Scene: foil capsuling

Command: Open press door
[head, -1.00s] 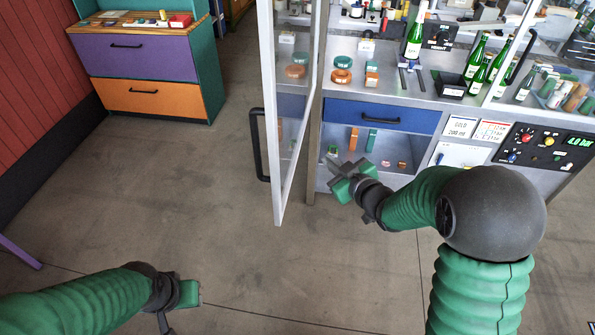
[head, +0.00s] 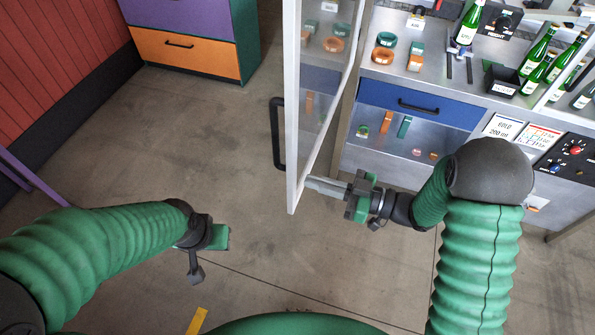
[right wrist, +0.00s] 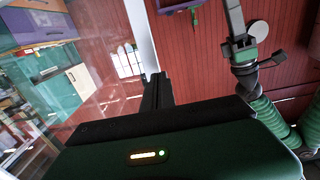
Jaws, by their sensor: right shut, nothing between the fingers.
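The press door (head: 292,110) is a glass panel in a pale grey frame. It stands swung out from the press front, seen at a steep angle. Its black bar handle (head: 277,133) is on the left face. My right gripper (head: 318,185) is shut and empty at the door's lower right side, its tips at or very near the frame; contact is unclear. In the right wrist view, the dark fingers (right wrist: 157,92) point at the door's frame bar (right wrist: 141,35), with glass to its left. My left gripper (head: 220,237) hangs over bare floor left of the door, its fingers unclear.
The press bench holds green bottles (head: 465,22), coloured rings (head: 383,56) and a black box (head: 502,80). Below are a blue drawer (head: 415,104) and an open shelf. A purple and orange cabinet (head: 185,52) stands back left. The floor left of the door is clear.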

